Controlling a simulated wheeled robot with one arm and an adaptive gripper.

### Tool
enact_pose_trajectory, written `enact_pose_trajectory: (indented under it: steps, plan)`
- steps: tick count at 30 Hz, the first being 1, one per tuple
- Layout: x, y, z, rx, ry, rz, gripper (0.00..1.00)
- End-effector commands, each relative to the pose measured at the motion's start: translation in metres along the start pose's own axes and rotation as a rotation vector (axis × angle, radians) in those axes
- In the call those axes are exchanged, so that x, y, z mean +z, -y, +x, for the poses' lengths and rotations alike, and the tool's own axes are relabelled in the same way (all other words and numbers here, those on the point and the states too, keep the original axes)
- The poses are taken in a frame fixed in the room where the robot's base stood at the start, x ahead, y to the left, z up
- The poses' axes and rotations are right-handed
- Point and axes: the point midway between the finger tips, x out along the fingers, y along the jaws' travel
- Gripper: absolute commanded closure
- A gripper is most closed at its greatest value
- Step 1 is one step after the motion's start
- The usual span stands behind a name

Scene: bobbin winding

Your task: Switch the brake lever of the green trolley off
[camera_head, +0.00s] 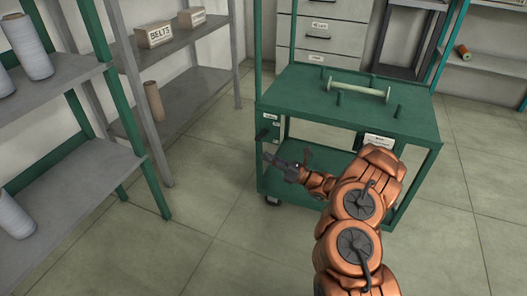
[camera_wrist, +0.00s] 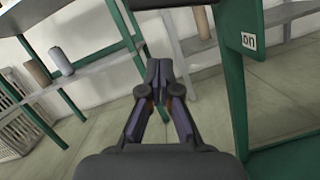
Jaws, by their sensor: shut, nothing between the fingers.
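The green trolley (camera_head: 300,97) stands in the middle of the head view. A short black lever (camera_head: 262,134) sticks out to the left from its near left post, below small white labels. My gripper (camera_head: 268,158) is just below the lever, apart from it, beside the post. In the wrist view my gripper (camera_wrist: 159,66) is shut and empty, left of the green post (camera_wrist: 233,85), which carries a white label reading "on" (camera_wrist: 248,40). A dark bar (camera_wrist: 165,3) crosses the top edge there; it may be the lever. The lever's exact setting is unclear.
A pale bobbin (camera_head: 358,91) lies on the trolley's top among short green pegs. Shelves with cones (camera_head: 27,47) and boxes (camera_head: 160,36) stand at left, drawers (camera_head: 320,42) behind. The floor (camera_head: 215,225) left of the trolley is clear.

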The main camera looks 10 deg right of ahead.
Motion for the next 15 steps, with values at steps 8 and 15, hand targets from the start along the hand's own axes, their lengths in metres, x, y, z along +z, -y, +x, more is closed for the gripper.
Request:
enact_pose_trajectory:
  steps: [8,15]
  plan:
    - [0.003,-0.002,-0.047,0.003,0.0,0.002,1.0]
    - [0.0,-0.001,-0.073,0.003,-0.003,0.001,1.0]
